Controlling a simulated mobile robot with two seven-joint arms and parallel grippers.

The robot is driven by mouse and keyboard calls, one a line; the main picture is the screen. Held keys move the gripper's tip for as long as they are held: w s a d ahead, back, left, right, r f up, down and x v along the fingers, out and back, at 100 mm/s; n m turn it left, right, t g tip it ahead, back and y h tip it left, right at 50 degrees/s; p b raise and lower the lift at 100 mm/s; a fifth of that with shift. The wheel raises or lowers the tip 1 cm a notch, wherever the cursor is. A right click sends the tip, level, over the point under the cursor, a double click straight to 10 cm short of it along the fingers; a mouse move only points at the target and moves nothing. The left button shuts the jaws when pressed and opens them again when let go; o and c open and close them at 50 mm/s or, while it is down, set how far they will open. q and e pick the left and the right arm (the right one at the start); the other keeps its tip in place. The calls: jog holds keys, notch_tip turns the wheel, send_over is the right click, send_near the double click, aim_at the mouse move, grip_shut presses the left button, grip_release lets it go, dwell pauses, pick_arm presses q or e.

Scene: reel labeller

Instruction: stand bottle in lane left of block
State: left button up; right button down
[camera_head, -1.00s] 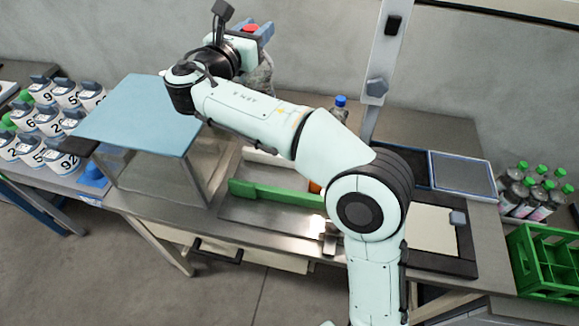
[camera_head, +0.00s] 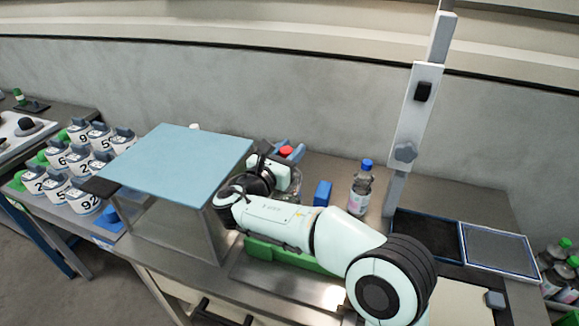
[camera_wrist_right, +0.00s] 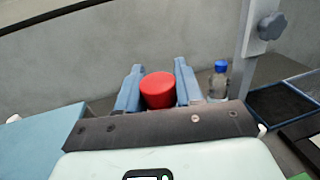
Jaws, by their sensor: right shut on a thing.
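My right gripper (camera_head: 291,152) is shut on a bottle with a red cap (camera_head: 286,150). In the right wrist view the red cap (camera_wrist_right: 158,91) sits between the two blue fingers (camera_wrist_right: 159,84). The bottle's body is mostly hidden by the gripper and wrist. It looks upright, but I cannot tell whether its base touches the bench. A blue block (camera_head: 323,193) stands on the bench, to the right of the held bottle. A bottle with a blue cap (camera_head: 361,190) stands to the right of the block. My left gripper is not in view.
A box with a pale blue top (camera_head: 180,160) stands close on the left. A green rail (camera_head: 285,255) runs along the front, partly behind my arm. A grey post (camera_head: 410,140) and dark trays (camera_head: 427,232) are at the right. Numbered white containers (camera_head: 85,203) stand far left.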

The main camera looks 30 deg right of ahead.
jog(key=shift+f, duration=2)
jog(key=shift+b, duration=0.3)
jog(key=shift+f, duration=0.2)
jog(key=c, duration=0.7)
grip_release()
jog(key=shift+c, duration=0.2)
jog(key=shift+r, duration=0.15)
jog(key=shift+a, duration=0.2)
jog(key=b+v, duration=0.1)
jog(key=v, duration=1)
jog(key=shift+s+a, duration=0.2)
jog(key=shift+a, duration=0.05)
jog(key=shift+r, duration=0.1)
